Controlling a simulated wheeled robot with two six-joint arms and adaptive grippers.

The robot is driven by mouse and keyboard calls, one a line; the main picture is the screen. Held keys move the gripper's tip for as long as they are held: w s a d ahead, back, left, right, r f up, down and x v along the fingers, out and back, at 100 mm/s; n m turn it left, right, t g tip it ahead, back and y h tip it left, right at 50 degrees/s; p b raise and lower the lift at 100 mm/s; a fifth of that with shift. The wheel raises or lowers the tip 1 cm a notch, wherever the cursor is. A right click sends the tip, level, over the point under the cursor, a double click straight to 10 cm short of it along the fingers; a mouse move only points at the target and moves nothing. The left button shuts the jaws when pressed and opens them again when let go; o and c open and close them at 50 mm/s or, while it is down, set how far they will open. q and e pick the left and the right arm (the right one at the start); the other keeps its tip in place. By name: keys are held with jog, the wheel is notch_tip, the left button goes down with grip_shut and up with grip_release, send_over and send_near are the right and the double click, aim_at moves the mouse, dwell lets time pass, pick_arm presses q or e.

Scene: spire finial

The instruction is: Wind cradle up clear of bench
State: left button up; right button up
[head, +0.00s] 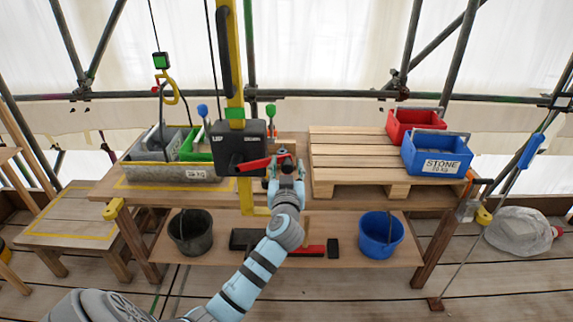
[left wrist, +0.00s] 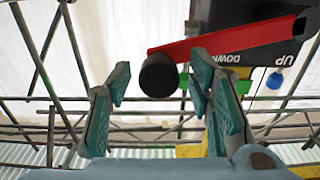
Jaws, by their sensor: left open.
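The cradle (head: 172,172), a grey tray with a weight label, sits on the bench (head: 268,197) at the left, inside yellow marking. Grey and green bins stand in it. A yellow hook (head: 171,88) hangs on a cable above it, by a dark handle; I cannot tell how they join. The black winch box (head: 228,140) on the yellow post carries a red crank (head: 254,163). My left gripper (head: 285,160) is open at the crank's right end. In the left wrist view the crank's black knob (left wrist: 158,76) shows between the spread teal fingers. My right gripper is not in view.
A wooden pallet (head: 345,155) on the bench's right holds a red bin (head: 413,122) and a blue STONE bin (head: 437,152). A black bucket (head: 190,232) and a blue bucket (head: 380,234) stand on the lower shelf. A yellow-marked low table (head: 70,216) is at the left.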

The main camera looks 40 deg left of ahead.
pick_arm(q)
jog(key=shift+w+a, duration=0.15)
jog(key=shift+w, duration=0.05)
grip_shut()
jog(key=shift+r, duration=0.1)
